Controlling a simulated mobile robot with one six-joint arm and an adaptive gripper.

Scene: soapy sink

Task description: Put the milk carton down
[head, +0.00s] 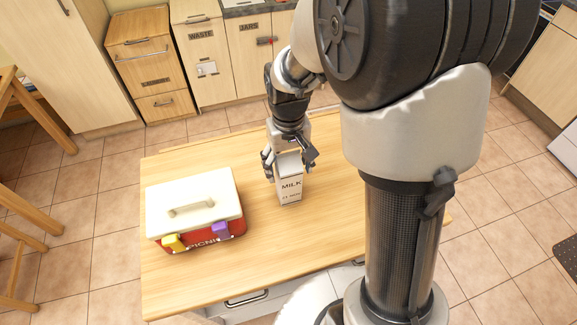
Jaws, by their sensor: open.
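The white milk carton (290,187) stands upright on the wooden table (195,295), with "MILK" lettered on its front. My gripper (289,158) is open and points down at the carton's top, its fingers to either side of the upper part. I cannot tell whether a finger touches the carton. The carton's far side is hidden from this view.
A red picnic box (196,214) with a white lid and yellow and purple clasps stands on the table left of the carton. The table is bare in front of the carton. Cabinets marked "WASTE" (202,62) and "JARS" (250,55) stand behind.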

